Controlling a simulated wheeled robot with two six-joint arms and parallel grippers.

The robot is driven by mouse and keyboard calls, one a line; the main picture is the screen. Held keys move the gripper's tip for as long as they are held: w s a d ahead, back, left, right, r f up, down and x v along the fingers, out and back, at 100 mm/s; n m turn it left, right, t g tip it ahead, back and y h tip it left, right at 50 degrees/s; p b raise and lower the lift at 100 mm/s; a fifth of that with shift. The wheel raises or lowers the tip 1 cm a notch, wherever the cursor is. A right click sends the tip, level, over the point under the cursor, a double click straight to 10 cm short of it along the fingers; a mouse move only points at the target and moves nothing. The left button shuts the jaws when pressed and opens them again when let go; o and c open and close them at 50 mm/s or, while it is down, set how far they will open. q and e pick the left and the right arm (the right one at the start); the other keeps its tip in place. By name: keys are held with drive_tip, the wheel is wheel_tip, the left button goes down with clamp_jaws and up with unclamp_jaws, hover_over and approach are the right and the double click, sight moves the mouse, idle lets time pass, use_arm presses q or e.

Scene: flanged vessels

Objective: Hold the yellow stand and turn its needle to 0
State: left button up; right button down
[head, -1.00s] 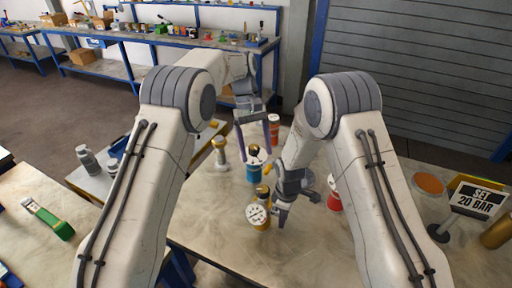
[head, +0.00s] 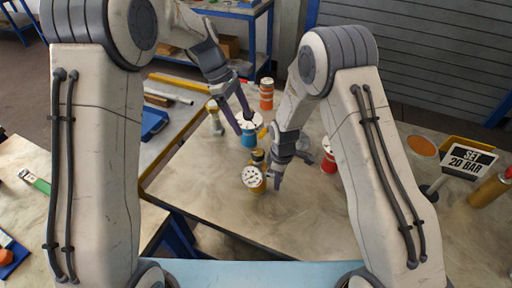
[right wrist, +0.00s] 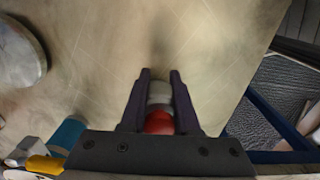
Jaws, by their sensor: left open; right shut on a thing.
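The yellow stand (head: 258,189) is on the table near the centre of the head view, with its white dial (head: 252,176) facing up towards me. The needle's reading is too small to tell. My right gripper (head: 277,184) is close against the stand's right side. In the right wrist view, its fingers (right wrist: 160,80) are shut on a small red-and-grey piece (right wrist: 159,122); I cannot tell whether that belongs to the yellow stand. My left gripper (head: 240,119) is open and tilted downward, behind and left of the yellow stand, overlapping the blue stand in the picture.
The blue stand (head: 249,140) is behind the yellow one. A red stand (head: 328,165) is to the right and an orange one (head: 266,98) at the back. A "SET 20 BAR" sign (head: 469,160) stands at right. The table's front middle (head: 300,220) is clear.

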sight(258, 152)
use_arm(q)
drive_tip(key=shift+n, duration=0.7)
drive_tip(key=x, duration=1.2)
drive_tip(key=shift+s+a+f, duration=0.1)
drive_tip(key=shift+a, duration=0.05)
